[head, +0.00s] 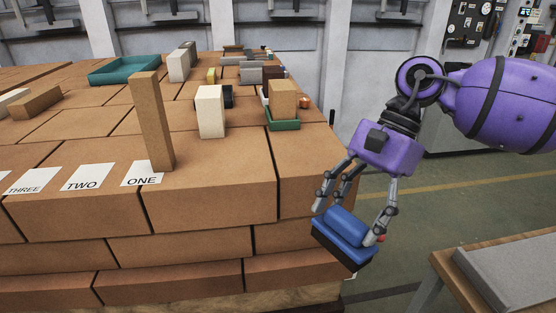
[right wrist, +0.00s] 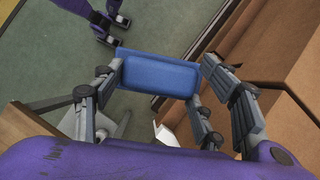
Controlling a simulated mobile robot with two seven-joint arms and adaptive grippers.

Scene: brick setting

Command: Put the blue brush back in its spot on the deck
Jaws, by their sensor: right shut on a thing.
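The blue brush (head: 342,230), a blue block with a dark underside, is held in my right gripper (head: 350,208). The gripper's fingers close on it from both sides, and it hangs tilted in the air just right of the brick stack's corner. In the right wrist view the brush (right wrist: 158,73) lies between the fingers (right wrist: 160,85) with its blue face showing. The brick deck (head: 215,180) is to the left; the brush is apart from its top. Which spot belongs to the brush is not clear. My left gripper is not seen.
Cards ONE (head: 142,174), TWO (head: 88,177) and THREE (head: 32,180) lie along the deck's front. A tall brown brick (head: 152,120) stands by ONE. A white block (head: 210,111), green tray (head: 284,125) and teal tray (head: 125,70) stand behind. A table (head: 510,270) is at lower right.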

